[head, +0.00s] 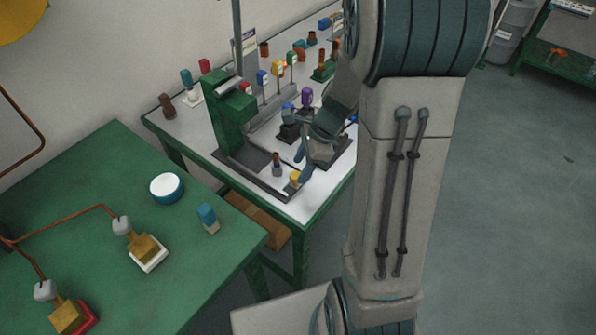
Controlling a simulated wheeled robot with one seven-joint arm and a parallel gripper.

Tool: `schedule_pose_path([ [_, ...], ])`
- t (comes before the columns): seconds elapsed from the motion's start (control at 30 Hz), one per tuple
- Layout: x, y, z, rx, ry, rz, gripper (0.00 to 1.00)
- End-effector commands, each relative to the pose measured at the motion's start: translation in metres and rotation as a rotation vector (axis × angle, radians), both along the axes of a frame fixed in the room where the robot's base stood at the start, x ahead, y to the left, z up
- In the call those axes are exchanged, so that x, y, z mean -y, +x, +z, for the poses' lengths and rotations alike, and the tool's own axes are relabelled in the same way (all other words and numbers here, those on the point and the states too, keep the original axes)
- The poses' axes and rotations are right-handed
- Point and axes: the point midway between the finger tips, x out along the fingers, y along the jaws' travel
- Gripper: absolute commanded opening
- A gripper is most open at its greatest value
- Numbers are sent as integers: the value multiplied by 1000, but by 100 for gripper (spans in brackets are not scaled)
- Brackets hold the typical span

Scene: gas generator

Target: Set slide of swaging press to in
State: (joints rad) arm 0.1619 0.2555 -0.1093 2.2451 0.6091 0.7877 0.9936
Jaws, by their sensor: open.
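A green press-like machine (232,122) stands on the white-topped table, with a dark flat base (252,176) reaching toward the table's front corner; I take it to be the swaging press. A small dark post with a brownish top (277,163) stands on this base. A yellow-topped piece (294,178) sits at the base's front end; it may be the slide, but I cannot tell its position. My gripper (302,166) is open, just above and beside the yellow-topped piece. Its fingers are small in view, and I cannot tell whether they touch it. My arm hides the table's right part.
A purple-topped one (307,97) is nearby. A green table (90,200) at left holds a round white-topped item (167,187). Open floor (500,200) lies at right.

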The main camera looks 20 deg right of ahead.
Motion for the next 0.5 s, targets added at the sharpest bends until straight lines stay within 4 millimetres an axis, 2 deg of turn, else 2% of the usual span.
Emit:
schedule_pose_path([
  [0.03,-4,0,-9,-3,0,0,50],
  [0.2,-9,1,-23,-1,0,1,50],
  [0.5,-11,2,-27,1,-1,1,50],
])
